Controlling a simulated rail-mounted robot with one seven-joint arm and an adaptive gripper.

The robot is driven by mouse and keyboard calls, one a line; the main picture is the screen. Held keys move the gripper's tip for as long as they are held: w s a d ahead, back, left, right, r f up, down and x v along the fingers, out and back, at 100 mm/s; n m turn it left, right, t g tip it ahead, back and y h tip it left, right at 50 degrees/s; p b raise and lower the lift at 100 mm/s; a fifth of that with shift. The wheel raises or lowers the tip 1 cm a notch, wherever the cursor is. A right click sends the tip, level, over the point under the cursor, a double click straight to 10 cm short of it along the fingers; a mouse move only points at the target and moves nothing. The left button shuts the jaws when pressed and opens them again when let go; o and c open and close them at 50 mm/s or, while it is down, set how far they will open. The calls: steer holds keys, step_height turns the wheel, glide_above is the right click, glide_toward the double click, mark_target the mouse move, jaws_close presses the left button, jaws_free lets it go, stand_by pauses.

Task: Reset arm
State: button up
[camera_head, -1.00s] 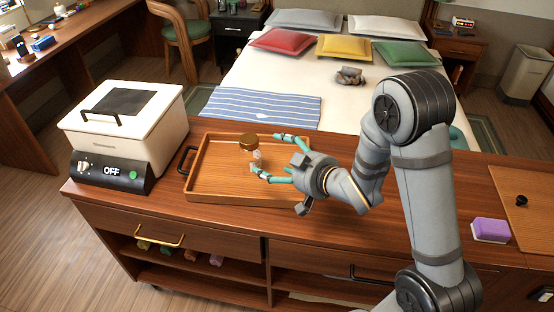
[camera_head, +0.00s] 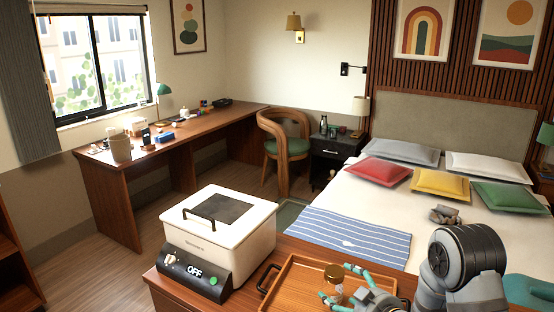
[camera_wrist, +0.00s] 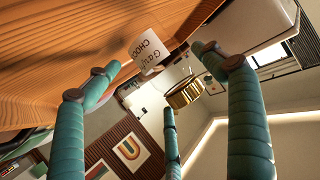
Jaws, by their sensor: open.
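My gripper (camera_head: 338,284) is at the bottom right of the head view, with its teal fingers spread open. A small clear jar with a gold lid (camera_head: 333,272) stands on the wooden tray (camera_head: 296,272), close to the fingertips. In the wrist view, my gripper's fingers (camera_wrist: 153,59) reach up around the jar, whose white printed label (camera_wrist: 148,49) and gold lid (camera_wrist: 184,93) show between them. I cannot tell whether any finger touches the jar. My arm enters from the lower right, and the picture's bottom edge cuts off part of it.
A white box appliance (camera_head: 218,231) reading OFF stands left of the tray on the wooden counter. Behind the counter is a bed with a striped blanket (camera_head: 352,232) and pillows. A desk (camera_head: 160,150) and chair (camera_head: 284,140) stand farther back. The floor between shows free room.

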mark_target(341, 288)
steer(key=x, duration=0.4)
steer(key=shift+d, duration=0.1)
steer(key=shift+f, duration=0.25)
steer(key=shift+r+p, duration=0.3)
steer(key=shift+r, duration=0.05)
steer(key=shift+f, duration=0.1)
